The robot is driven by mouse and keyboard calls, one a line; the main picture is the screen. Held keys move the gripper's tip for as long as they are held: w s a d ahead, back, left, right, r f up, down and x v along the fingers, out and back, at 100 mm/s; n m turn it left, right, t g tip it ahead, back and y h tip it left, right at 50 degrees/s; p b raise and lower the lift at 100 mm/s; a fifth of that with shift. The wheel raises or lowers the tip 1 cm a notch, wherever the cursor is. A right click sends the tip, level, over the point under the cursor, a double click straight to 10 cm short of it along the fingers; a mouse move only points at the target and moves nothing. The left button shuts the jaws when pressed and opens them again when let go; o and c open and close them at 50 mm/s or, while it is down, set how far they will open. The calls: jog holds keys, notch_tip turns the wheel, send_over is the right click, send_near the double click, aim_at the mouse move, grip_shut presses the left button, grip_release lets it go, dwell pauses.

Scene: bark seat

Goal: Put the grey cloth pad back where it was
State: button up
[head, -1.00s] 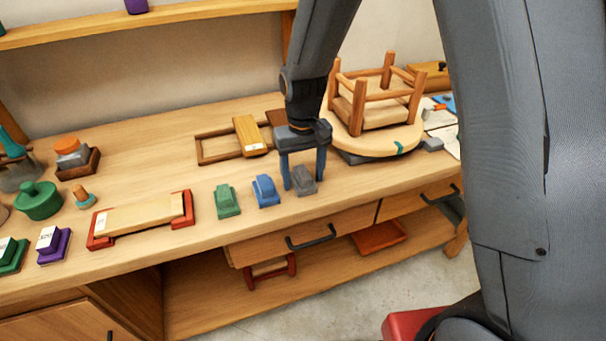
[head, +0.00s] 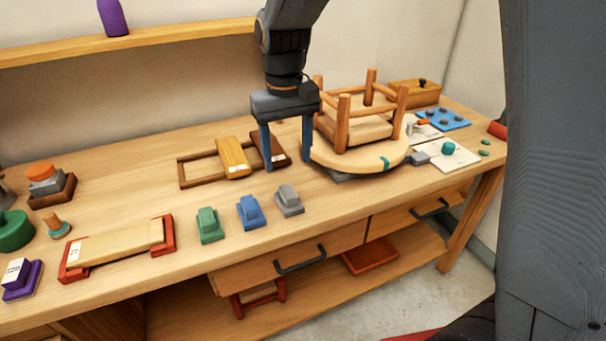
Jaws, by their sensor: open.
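The grey cloth pad (head: 289,200) appears to be the grey block at the right end of a short row on the bench, beside the blue block (head: 250,212) and the green block (head: 209,225). It rests on the bench top near the front edge, apart from the blue block. My gripper (head: 287,160) is open and empty, fingers pointing down. It is above and behind the grey block, clear of it, and in front of the dark end of a wooden frame.
An upturned stool (head: 362,130) sits on a round board (head: 340,160) right of my gripper. A wooden frame with a yellow block (head: 233,157) lies behind. A red-ended wooden holder (head: 115,245) is at left. Bare bench lies between the frame and the row.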

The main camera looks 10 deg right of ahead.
jog(key=s+d+f+m, duration=0.1)
jog(key=s+d+f, duration=0.2)
jog(key=s+d, duration=0.4)
jog(key=s+d+f+m, duration=0.2)
jog(key=s+d+f, duration=0.2)
jog(key=s+d, duration=0.4)
jog(key=shift+t, duration=0.4)
